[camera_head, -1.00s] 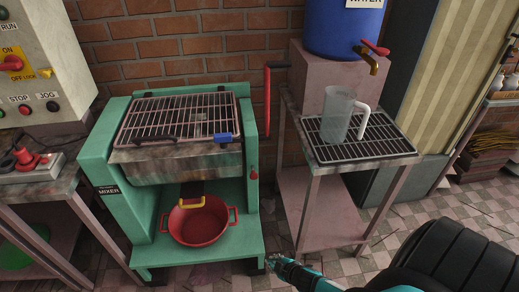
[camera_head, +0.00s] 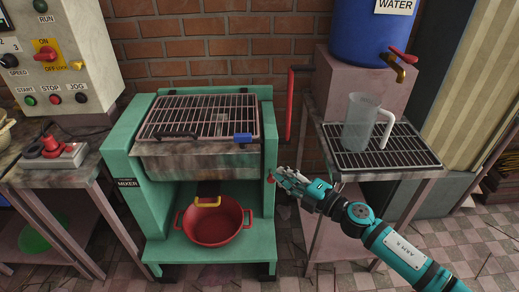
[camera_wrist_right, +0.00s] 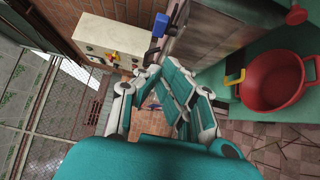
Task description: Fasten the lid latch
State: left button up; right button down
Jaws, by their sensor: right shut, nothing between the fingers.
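The green mixer (camera_head: 127,185) has a metal trough with a wire-grid lid (camera_head: 200,115) lying down over it. A blue latch (camera_head: 243,138) sits at the lid's front right corner. A blue piece, apparently this latch, shows in the right wrist view (camera_wrist_right: 160,22). My right gripper (camera_head: 277,173) is shut and empty beside the mixer's right post, below and to the right of the latch. Its fingers also show in the right wrist view (camera_wrist_right: 160,78), apart from the blue piece. Whether the latch is engaged cannot be told. My left gripper is not in view.
A red pan (camera_head: 214,223) stands on the mixer's lower shelf. A red-handled crank (camera_head: 290,103) rises at the mixer's right. A stand with a clear jug (camera_head: 359,122) and a blue water barrel (camera_head: 372,35) is to the right. A control box (camera_head: 62,60) stands at left.

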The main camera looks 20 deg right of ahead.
jog(key=w, duration=0.1)
jog(key=p, duration=0.1)
send_near(246, 142)
jog(key=a, duration=0.4)
jog(key=w, duration=0.2)
jog(key=w+d, duration=0.1)
jog(key=shift+w, duration=0.35)
jog(key=shift+w+d, duration=0.15)
jog(key=shift+w, duration=0.3)
jog(key=shift+w+d, duration=0.8)
jog(key=shift+d, duration=0.2)
jog(key=shift+s, duration=0.1)
